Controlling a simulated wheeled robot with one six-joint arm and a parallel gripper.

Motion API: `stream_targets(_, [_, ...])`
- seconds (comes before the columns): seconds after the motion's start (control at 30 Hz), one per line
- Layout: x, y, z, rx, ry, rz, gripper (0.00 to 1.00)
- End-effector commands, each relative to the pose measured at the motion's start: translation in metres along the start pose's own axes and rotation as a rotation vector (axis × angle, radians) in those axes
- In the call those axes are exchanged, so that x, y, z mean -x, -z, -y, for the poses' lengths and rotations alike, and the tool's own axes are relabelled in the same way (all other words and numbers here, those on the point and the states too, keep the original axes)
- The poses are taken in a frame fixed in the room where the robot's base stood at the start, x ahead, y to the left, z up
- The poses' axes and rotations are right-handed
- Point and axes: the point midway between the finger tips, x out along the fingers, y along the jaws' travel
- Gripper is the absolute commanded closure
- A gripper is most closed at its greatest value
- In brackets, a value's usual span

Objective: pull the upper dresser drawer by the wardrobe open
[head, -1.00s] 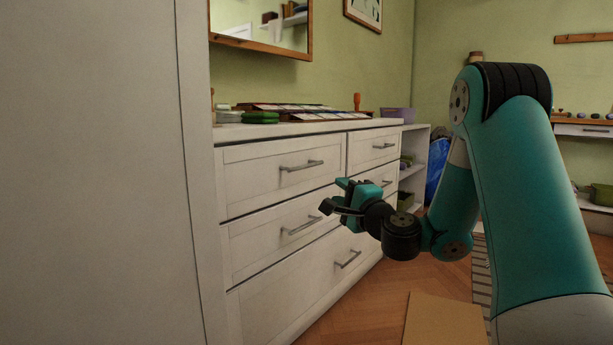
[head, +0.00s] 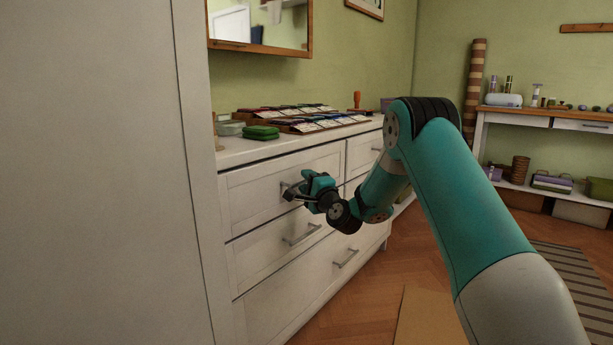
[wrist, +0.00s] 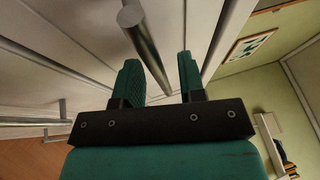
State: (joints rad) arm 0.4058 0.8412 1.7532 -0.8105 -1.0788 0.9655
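The upper dresser drawer by the wardrobe (head: 248,194) has a white front and looks flush with the dresser, so shut. Its grey bar handle (head: 285,184) is partly hidden behind my gripper (head: 291,190). In the wrist view, the handle (wrist: 147,45) runs between the two green fingers of my gripper (wrist: 160,78). The fingers are apart, with a gap on each side of the bar, so the gripper is open around the handle. The wardrobe (head: 95,170) stands tall and white at the left.
The dresser top holds a green case (head: 261,132) and trays of cards (head: 305,118). Lower drawers with bar handles (head: 302,235) are below. A cardboard-coloured panel (head: 425,318) lies on the wooden floor. A shelf table (head: 550,118) stands at the far right.

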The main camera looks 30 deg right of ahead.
Motion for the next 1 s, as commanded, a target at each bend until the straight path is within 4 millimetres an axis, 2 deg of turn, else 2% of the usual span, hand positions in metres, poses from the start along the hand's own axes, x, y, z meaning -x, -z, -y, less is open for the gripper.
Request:
stream_targets(0.37, [-0.007, 0.000, 0.000, -0.001, 0.000, -0.001, 0.63])
stream_targets(0.43, [-0.006, 0.000, 0.000, -0.001, 0.000, -0.001, 0.75])
stream_targets(0.53, [-0.006, 0.000, 0.000, -0.001, 0.000, -0.001, 0.98])
stream_targets(0.57, [-0.006, 0.000, 0.000, -0.001, 0.000, -0.001, 1.00])
stream_targets(0.83, [-0.005, -0.002, -0.001, -0.001, -0.001, 0.002, 1.00])
stream_targets(1.0, [0.003, -0.012, -0.003, -0.005, -0.002, 0.020, 1.00])
